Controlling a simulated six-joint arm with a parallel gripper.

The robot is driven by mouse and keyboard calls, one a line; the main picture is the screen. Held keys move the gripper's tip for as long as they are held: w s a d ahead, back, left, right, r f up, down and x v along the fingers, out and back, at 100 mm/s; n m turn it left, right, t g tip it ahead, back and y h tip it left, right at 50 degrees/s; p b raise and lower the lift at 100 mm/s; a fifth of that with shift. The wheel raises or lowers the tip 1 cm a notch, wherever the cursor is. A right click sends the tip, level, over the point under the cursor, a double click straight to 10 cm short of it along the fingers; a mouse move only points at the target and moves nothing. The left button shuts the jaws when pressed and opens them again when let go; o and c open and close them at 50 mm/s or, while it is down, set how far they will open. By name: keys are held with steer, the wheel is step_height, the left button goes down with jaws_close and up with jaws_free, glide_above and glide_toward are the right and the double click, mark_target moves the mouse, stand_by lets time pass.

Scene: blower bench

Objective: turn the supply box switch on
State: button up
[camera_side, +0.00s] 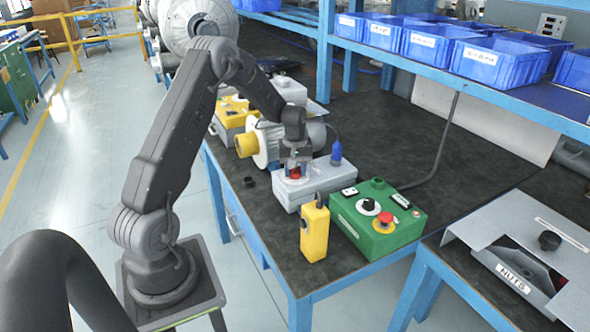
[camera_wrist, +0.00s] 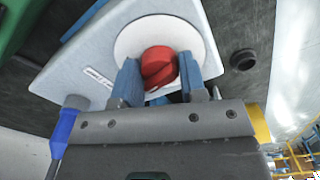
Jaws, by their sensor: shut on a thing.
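The supply box is a light grey box (camera_side: 318,182) on the dark bench, and it fills the upper middle of the wrist view (camera_wrist: 85,65). Its switch is a red rotary knob (camera_wrist: 160,66) on a round white plate (camera_wrist: 130,40). In the side view the red knob (camera_side: 295,173) shows just under my gripper (camera_side: 295,165). In the wrist view my gripper (camera_wrist: 160,85) has its two blue fingers on either side of the knob, shut on it. The fingers hide part of the knob's lower edge.
A green control box (camera_side: 378,215) with a red and yellow button stands right of the supply box. A yellow box (camera_side: 314,232) stands in front. A blue plug (camera_side: 336,153) and a motor with a yellow end (camera_side: 246,145) are close behind. A small black cap (camera_side: 249,182) lies left.

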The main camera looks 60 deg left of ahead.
steer(key=m, duration=0.4)
steer(key=shift+m, duration=0.3)
steer(key=m, duration=0.4)
steer(key=shift+m, duration=0.4)
steer(key=o, duration=0.9)
step_height(320, 180, up, 14)
steer(key=shift+f, duration=0.1)
stand_by(0.3)
